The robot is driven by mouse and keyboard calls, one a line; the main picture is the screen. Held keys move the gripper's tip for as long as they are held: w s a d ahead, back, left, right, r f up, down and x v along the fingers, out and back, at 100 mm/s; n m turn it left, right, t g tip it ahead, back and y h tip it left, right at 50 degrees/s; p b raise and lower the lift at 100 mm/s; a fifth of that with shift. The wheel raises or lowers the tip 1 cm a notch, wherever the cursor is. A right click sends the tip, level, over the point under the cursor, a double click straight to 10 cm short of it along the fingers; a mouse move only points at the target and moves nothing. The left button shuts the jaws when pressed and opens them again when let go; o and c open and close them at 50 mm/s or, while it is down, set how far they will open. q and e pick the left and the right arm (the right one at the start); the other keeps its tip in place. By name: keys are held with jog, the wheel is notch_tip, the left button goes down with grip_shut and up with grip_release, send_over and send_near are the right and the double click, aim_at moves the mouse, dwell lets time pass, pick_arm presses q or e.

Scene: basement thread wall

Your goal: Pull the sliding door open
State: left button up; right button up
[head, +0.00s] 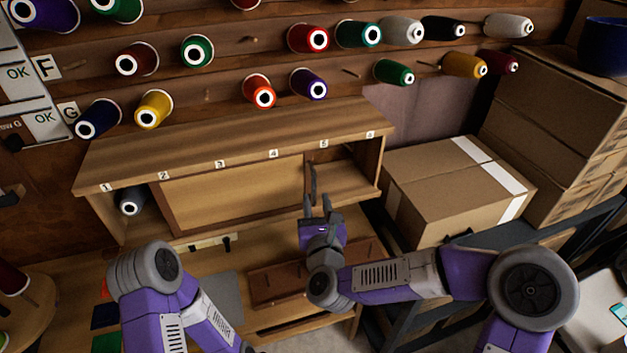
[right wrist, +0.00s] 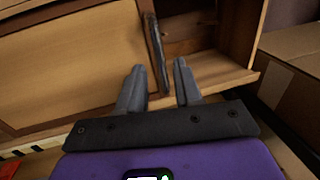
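The sliding door (head: 235,195) is a light wooden panel across the middle of the low cabinet; it also fills the left of the right wrist view (right wrist: 60,70). Its dark upright handle (head: 313,183) is at the panel's right edge. My right gripper (head: 317,204) is in front of the handle's lower end. In the right wrist view its fingers (right wrist: 158,70) are apart, with the handle (right wrist: 155,45) showing between them, nearer the left finger. I cannot tell whether they touch. My left arm shows at the lower left, but its gripper is out of view.
The cabinet (head: 230,145) is open at both ends; a dark spool (head: 131,200) lies in the left end, and the right bay looks empty. A cardboard box (head: 450,185) stands close to the right. Thread spools line the wall above. A brown tray (head: 270,285) lies below.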

aim_at(314, 190)
jog(key=shift+w+a, duration=0.2)
jog(key=shift+w, duration=1.15)
jog(key=shift+w+a, duration=0.15)
jog(key=shift+w, duration=1.15)
jog(key=shift+c, duration=0.3)
grip_shut()
jog(key=shift+d, duration=0.1)
